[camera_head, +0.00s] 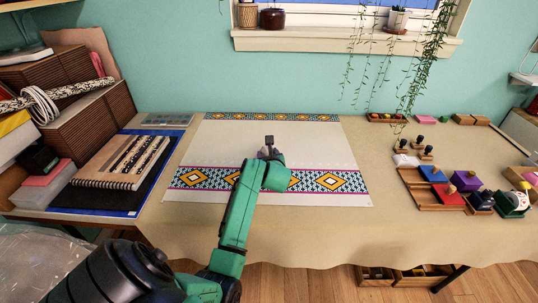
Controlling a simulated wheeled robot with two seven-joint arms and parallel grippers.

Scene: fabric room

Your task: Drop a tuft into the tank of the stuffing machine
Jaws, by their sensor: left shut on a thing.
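My left arm reaches in from the bottom left, and my left gripper (268,148) is over the pale cloth in the middle of the table. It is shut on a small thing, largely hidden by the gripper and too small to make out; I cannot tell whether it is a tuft. I cannot make out a stuffing machine or its tank in this view. My right gripper is not in view.
The table (330,235) holds a pale cloth with patterned bands (325,182). Stacked boxes and a spiral notebook (125,160) crowd the left side. Wooden trays with coloured blocks (440,195) stand at the right. Plants hang from the window sill (345,44).

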